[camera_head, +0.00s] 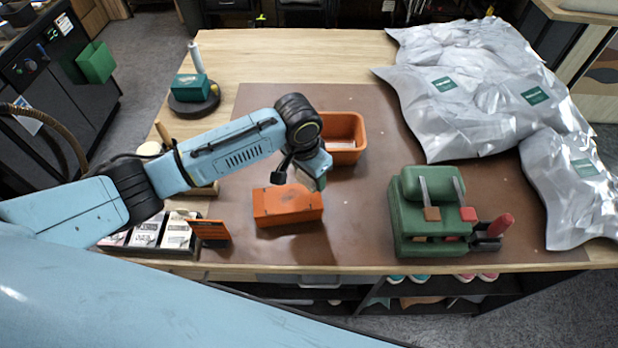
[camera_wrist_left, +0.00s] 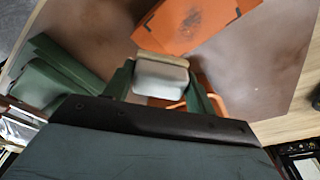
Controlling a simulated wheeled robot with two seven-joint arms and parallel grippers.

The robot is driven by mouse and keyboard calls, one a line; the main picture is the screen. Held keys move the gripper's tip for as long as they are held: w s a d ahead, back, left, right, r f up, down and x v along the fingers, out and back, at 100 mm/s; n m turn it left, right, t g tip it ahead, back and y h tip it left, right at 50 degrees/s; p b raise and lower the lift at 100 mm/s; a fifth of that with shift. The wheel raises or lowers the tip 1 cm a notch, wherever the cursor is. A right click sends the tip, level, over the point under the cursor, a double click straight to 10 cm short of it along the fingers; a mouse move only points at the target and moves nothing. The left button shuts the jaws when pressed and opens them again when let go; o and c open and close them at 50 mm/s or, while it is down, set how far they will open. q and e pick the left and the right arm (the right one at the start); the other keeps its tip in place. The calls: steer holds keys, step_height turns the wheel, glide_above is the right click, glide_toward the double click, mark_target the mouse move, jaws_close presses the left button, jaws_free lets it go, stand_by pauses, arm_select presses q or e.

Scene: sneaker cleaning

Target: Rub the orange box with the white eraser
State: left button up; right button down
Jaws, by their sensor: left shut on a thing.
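The orange box (camera_head: 287,206) lies on the brown mat near the table's front. In the left wrist view the orange box (camera_wrist_left: 190,22) shows at the top, with a dark smudge on its upper face. My left gripper (camera_head: 316,176) is over the box's right back end. In the left wrist view my left gripper (camera_wrist_left: 165,82) is shut on the white eraser (camera_wrist_left: 161,78), which has a tan far edge. The eraser is close to the box's edge; I cannot tell whether it touches. The eraser is hidden in the head view. My right gripper is out of view.
An orange bin (camera_head: 345,132) stands behind the gripper. A green machine with a red handle (camera_head: 430,212) stands to the right. Silver bags (camera_head: 470,85) fill the right back. An orange sign (camera_head: 210,232) and small cartons stand at the left front. The mat (camera_head: 350,235) is clear between box and machine.

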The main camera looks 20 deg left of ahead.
arm_select(q)
steer(key=shift+r, duration=0.15)
steer(key=shift+r, duration=1.5)
